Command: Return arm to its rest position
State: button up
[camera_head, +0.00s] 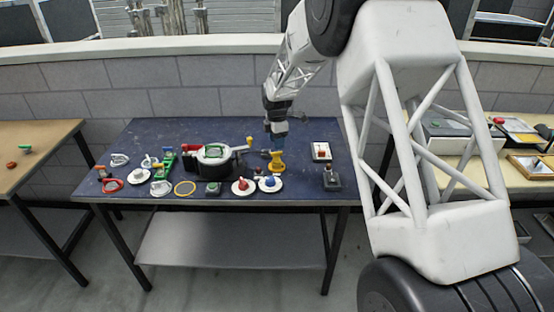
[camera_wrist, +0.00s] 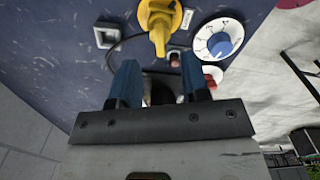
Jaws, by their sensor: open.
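My gripper (camera_head: 277,140) hangs over the back right part of the dark blue table (camera_head: 225,135), pointing down. In the wrist view its two blue fingers (camera_wrist: 160,78) are spread apart, with no object held between them. A yellow handle-like part (camera_head: 277,162) stands just below and in front of the gripper in the head view. It also shows beyond the fingertips in the wrist view (camera_wrist: 158,25). A white dial with a blue knob (camera_head: 270,184) lies in front of the yellow part. The head view does not clearly show the gap above the yellow part.
A round device with a green centre (camera_head: 212,152) and several small controls are left of my gripper. A white-framed switch (camera_head: 321,151) and a dark joystick box (camera_head: 332,178) are to the right. A grey wall (camera_head: 100,75) runs behind. My large white arm link fills the right.

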jog(key=shift+r, duration=0.5)
jog(key=shift+s+d+r, duration=0.2)
jog(key=shift+s+r, duration=0.05)
jog(key=shift+r, duration=0.15)
jog(key=s+d+r+m+t, duration=0.1)
jog(key=s+d+r+m, duration=0.45)
jog(key=s+r, duration=0.5)
jog(key=s+d+r+m, duration=0.55)
jog(key=s+r, duration=0.25)
jog(key=s, duration=0.5)
jog(key=s+d+m, duration=0.2)
jog(key=s+m, duration=0.1)
jog(key=s, duration=0.7)
jog(key=s+d+m+t, duration=0.1)
jog(key=s+d+m, duration=0.2)
jog(key=s, duration=0.8)
jog(key=s+d+m, duration=0.2)
jog(key=s+m, duration=0.3)
jog(key=s, duration=0.6)
jog(key=shift+d+t, duration=0.25)
jog(key=shift+t, duration=0.05)
